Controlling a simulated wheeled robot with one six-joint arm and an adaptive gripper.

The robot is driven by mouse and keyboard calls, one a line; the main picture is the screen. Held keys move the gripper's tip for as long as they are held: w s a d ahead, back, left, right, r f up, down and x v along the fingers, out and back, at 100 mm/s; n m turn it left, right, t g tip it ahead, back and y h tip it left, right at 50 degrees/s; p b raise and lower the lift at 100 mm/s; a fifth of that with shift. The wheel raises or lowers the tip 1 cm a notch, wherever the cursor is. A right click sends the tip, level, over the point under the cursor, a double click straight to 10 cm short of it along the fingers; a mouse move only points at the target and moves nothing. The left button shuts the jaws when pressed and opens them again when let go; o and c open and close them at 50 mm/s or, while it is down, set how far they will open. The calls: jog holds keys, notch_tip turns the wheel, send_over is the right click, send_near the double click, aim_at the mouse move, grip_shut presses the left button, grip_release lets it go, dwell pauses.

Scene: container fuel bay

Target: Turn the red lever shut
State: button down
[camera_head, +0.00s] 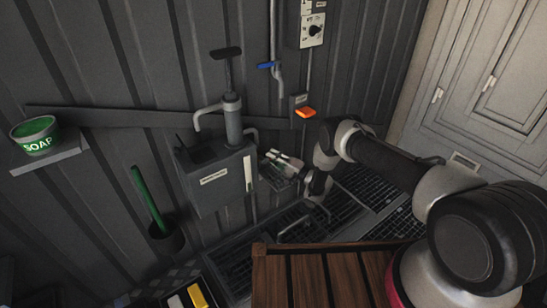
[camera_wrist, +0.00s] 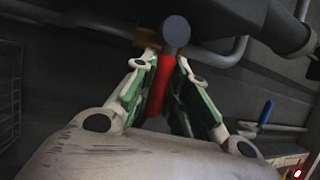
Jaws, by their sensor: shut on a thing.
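The red lever (camera_wrist: 160,84) shows in the wrist view, running up between my fingers toward a brass-coloured fitting (camera_wrist: 148,40) and a round grey end. My gripper (camera_wrist: 162,82) is shut on the lever, with a green-lined finger on each side of it. In the head view my gripper (camera_head: 283,164) is beside the grey tank (camera_head: 222,178) with the hand pump. The lever cannot be made out there, and its angle against the pipe is hard to tell.
A blue handle (camera_head: 267,65) sits on a wall pipe, with an orange piece (camera_head: 305,112) below it. A green soap tub (camera_head: 36,136) stands on a shelf at left. Wooden slats (camera_head: 318,279) lie in front, and dark floor grating (camera_head: 362,192) at right.

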jog(key=c, duration=1.7)
grip_release()
jog(key=shift+a+r, duration=0.1)
jog(key=shift+a, duration=0.1)
jog(key=shift+o, duration=0.2)
jog(key=shift+d, duration=0.1)
jog(key=shift+s+d, duration=0.2)
jog(key=shift+d, duration=0.1)
jog(key=v, duration=1.1)
jog(key=shift+s, duration=0.15)
